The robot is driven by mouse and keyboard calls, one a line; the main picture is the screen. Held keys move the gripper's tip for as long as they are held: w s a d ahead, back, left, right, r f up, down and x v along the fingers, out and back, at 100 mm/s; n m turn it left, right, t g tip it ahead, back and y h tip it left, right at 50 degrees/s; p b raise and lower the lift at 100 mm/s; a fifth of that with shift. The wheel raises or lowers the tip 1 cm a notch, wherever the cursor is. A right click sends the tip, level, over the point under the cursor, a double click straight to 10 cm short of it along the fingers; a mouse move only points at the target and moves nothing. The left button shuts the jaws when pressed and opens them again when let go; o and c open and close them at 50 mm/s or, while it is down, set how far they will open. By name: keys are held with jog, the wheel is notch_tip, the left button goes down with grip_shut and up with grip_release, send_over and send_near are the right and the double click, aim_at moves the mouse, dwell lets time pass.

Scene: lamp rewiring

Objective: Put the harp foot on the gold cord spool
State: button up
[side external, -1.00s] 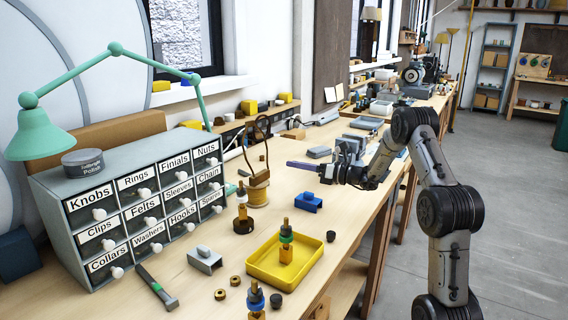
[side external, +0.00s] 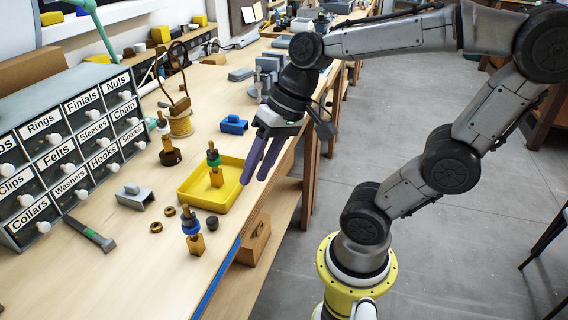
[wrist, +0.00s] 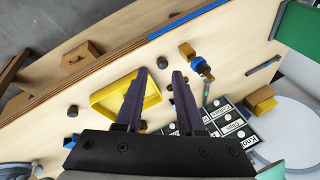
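The gold cord spool (side external: 180,126) stands upright on the bench at the back left, beside the drawer cabinet. The harp, a dark wire loop (side external: 178,58), rises above it. Its brown foot block (side external: 181,105) sits on top of the spool, slightly tilted; I cannot tell how firmly it is seated. My gripper (side external: 253,182) has purple fingers pointing down beside the right edge of the yellow tray, well away from the spool. In the wrist view my gripper (wrist: 159,72) is open, with nothing between the fingers. I cannot make out the spool or harp there.
The yellow tray (side external: 190,199) holds a green-ringed stack (side external: 214,163). A blue-ringed stack (side external: 190,224), a grey block (side external: 136,197), a blue block (side external: 234,125) and a dark-based stack (side external: 169,156) stand around it. The drawer cabinet (side external: 60,130) is at left.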

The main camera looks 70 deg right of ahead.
jog(key=s+d+n+h, duration=0.1)
jog(key=n, duration=0.1)
jog(key=s+d+n+t, duration=0.1)
jog(key=s+n+h, duration=0.1)
jog(key=s+n, duration=0.1)
jog(key=shift+d+f+n+h, duration=0.15)
jog(key=shift+d+n+h, duration=0.15)
jog(key=shift+d, duration=0.1)
dwell(0.8)
